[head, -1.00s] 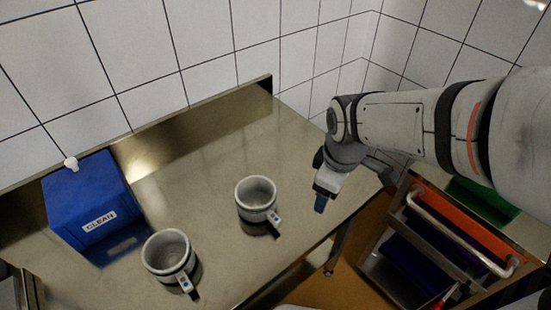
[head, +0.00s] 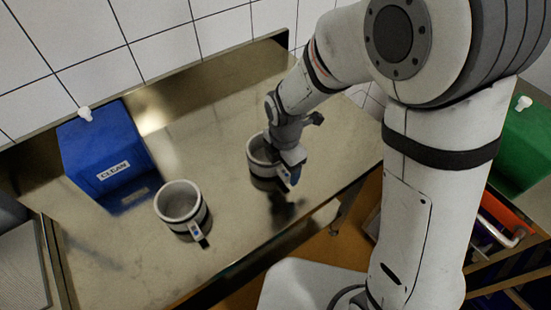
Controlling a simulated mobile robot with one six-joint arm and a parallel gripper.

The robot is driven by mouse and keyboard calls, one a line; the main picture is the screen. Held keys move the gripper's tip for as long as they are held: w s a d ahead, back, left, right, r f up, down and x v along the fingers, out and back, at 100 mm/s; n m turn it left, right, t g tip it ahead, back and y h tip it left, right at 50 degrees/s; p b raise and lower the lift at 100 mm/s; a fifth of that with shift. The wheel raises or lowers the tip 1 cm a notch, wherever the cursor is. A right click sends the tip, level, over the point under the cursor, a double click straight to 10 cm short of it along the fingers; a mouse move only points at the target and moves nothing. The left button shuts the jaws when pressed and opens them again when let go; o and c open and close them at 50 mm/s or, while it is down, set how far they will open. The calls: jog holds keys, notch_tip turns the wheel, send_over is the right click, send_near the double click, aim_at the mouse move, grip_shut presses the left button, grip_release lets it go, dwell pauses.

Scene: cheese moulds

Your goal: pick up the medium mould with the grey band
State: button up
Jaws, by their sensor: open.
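Two light grey cup-shaped moulds stand upright on the steel table (head: 205,125). The left mould (head: 178,203) has a dark band round its wall and a tag hanging at its front right. The right mould (head: 258,160) is partly hidden behind my gripper (head: 291,183). A dark band shows low on its wall, and a tag shows beside the gripper. I cannot tell from this view which band is grey or which mould is medium. My gripper is open, pointing down at the right mould's right side; whether it touches is unclear.
A blue bin (head: 100,150) labelled CLEAN stands at the back left against the raised table edge, with a tiled wall behind. A trolley with an orange-red edge (head: 508,213) and a green bin (head: 520,150) are at the right. The table's middle is clear.

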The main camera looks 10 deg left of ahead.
aim_at(283, 171)
jog(key=shift+w+f, duration=0.15)
jog(key=shift+f, duration=1.5)
jog(key=shift+c, duration=0.4)
jog(key=c, duration=1.1)
